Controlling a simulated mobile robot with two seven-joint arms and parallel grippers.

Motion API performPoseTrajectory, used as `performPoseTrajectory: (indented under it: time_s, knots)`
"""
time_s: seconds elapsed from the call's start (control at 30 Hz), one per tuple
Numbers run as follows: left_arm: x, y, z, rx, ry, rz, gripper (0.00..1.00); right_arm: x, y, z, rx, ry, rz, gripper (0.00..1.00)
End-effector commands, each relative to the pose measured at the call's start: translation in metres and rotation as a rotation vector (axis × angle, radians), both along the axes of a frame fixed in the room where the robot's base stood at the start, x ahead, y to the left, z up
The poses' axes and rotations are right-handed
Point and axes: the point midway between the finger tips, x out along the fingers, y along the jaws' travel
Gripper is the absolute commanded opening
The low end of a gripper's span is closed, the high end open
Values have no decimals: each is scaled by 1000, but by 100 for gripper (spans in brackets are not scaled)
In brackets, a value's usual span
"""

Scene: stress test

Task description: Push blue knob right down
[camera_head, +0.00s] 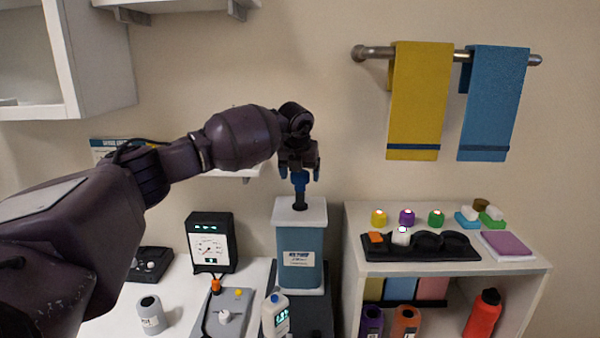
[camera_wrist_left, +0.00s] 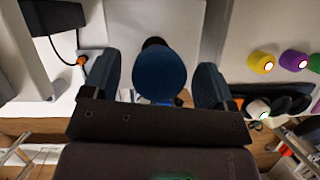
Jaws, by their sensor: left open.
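The blue knob (camera_head: 299,181) stands on a dark stem on the white lid (camera_head: 290,212) of a blue-grey container (camera_head: 285,250) with a label. The knob is raised above the lid. My left gripper (camera_head: 299,176) is above the knob, pointing down, with its fingers on either side of it. In the left wrist view the round blue top of the knob (camera_wrist_left: 159,75) lies between the two open fingers of my left gripper (camera_wrist_left: 158,85), with a gap on each side. My right gripper is not in view.
A gauge box (camera_head: 211,242) and a white bottle (camera_head: 275,313) stand near the container. To the right, a shelf unit (camera_head: 350,287) carries a black tray (camera_head: 375,254) and several coloured knobs. Yellow (camera_head: 415,95) and blue (camera_head: 491,98) towels hang from a wall rail.

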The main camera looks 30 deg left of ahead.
Motion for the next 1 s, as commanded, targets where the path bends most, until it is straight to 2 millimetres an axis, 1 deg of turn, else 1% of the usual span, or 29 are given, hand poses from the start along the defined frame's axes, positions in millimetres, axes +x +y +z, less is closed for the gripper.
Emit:
performPoseTrajectory:
  time_s: [0.03, 0.07, 0.4, 0.5, 0.67, 0.77, 0.9, 1.0]
  knots:
    - [0, 0, 0, 0, 0, 0, 79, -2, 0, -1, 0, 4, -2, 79]
    - [0, 0, 0, 0, 0, 0, 76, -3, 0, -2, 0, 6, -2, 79]
    - [0, 0, 1, 0, 0, 0, 24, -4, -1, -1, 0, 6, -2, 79]
    - [0, 0, 1, 0, 0, 0, 11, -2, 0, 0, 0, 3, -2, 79]
    - [0, 0, -5, 0, 0, 0, 11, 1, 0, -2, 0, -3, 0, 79]
    - [0, 0, -18, 1, 0, 0, 11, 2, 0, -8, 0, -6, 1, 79]
    - [0, 0, -40, 0, 1, -1, 11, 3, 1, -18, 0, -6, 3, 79]
    - [0, 0, -50, 0, 2, -1, 10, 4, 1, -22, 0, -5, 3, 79]
